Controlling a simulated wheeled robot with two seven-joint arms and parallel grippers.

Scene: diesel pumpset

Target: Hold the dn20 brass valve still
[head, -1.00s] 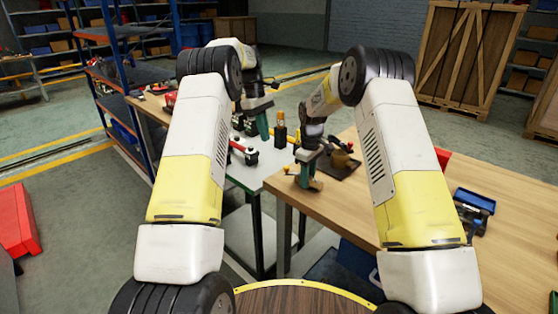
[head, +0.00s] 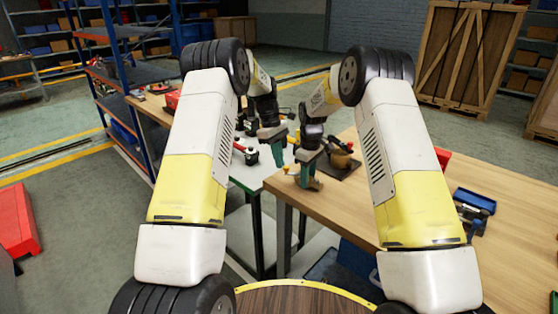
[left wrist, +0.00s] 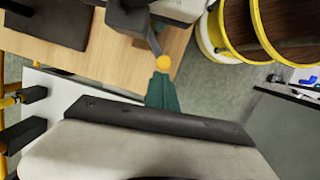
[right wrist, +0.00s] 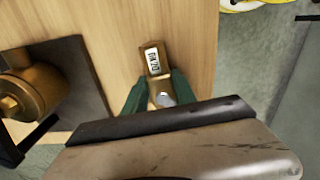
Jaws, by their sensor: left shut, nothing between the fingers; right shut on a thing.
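The brass valve (right wrist: 154,60) has a white DN20 label and lies at the wooden bench's edge in the right wrist view. My right gripper (right wrist: 158,92) is shut on it, with a green finger on each side. In the head view the valve (head: 314,184) shows only partly below the right gripper (head: 307,172). My left gripper (head: 279,150) is shut and empty, left of the right gripper and apart from it. In the left wrist view the left gripper's green fingertips (left wrist: 162,78) are together, just below a small yellow-orange round end that I cannot identify for sure.
A larger brass fitting (right wrist: 38,88) sits on a dark mat (right wrist: 84,70) beside the valve. The wooden bench (head: 405,205) is clear between the mat and a blue tray (head: 474,201). A pale table (head: 246,176) with red-handled parts adjoins at left.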

